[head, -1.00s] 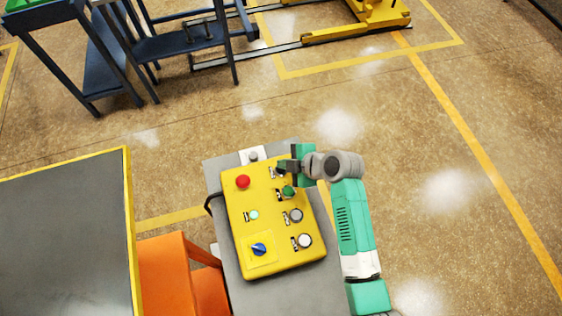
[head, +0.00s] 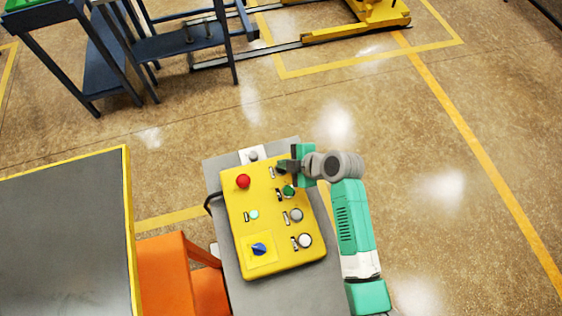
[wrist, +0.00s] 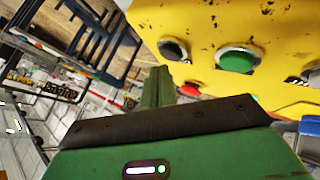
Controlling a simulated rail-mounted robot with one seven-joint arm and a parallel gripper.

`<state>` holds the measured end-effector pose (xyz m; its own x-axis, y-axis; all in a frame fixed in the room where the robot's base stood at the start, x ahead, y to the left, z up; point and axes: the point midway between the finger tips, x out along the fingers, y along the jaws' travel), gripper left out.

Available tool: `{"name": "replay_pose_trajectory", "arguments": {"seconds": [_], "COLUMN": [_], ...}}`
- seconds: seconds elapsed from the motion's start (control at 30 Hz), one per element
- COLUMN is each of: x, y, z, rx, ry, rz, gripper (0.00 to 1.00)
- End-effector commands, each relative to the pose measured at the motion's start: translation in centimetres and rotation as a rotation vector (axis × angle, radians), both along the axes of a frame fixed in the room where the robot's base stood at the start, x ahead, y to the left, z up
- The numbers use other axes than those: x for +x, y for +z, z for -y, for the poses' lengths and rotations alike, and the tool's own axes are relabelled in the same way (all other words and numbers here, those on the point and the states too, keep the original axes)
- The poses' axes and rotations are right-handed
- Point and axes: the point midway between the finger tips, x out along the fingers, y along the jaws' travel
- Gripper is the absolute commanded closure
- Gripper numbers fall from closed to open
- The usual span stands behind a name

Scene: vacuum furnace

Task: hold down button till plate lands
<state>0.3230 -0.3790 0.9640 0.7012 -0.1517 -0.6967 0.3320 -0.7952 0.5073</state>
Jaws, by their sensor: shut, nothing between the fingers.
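The yellow control box (head: 272,262) lies on a grey stand. It carries a red mushroom button (head: 243,181), a green button (head: 289,190), two pale buttons (head: 296,215) and (head: 305,240), a lit pale indicator (head: 254,214) and a blue rotary switch (head: 259,249). My gripper (head: 283,167) is shut and empty at the box's upper right, above the green button. In the wrist view its fingers (wrist: 158,85) point at the box beside a dark round button (wrist: 173,48), with the green button (wrist: 240,58) to the right. I cannot tell whether the fingertips press the dark button.
A grey table with a yellow edge (head: 128,200) stands at the left, with an orange piece (head: 165,275) beside it. Blue carts (head: 180,45) and a yellow frame on rails (head: 370,20) are at the back. The floor to the right is clear.

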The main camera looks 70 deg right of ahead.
Motion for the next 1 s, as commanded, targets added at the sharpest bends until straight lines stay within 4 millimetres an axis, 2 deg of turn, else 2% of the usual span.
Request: {"name": "replay_pose_trajectory", "arguments": {"seconds": [0.1, 1.0], "x": [0.01, 0.0], "y": [-0.65, -1.25], "z": [-0.02, -0.01], "rx": [0.0, 0.0], "ry": [0.0, 0.0], "rz": [0.0, 0.0], "gripper": [1.0, 1.0]}}
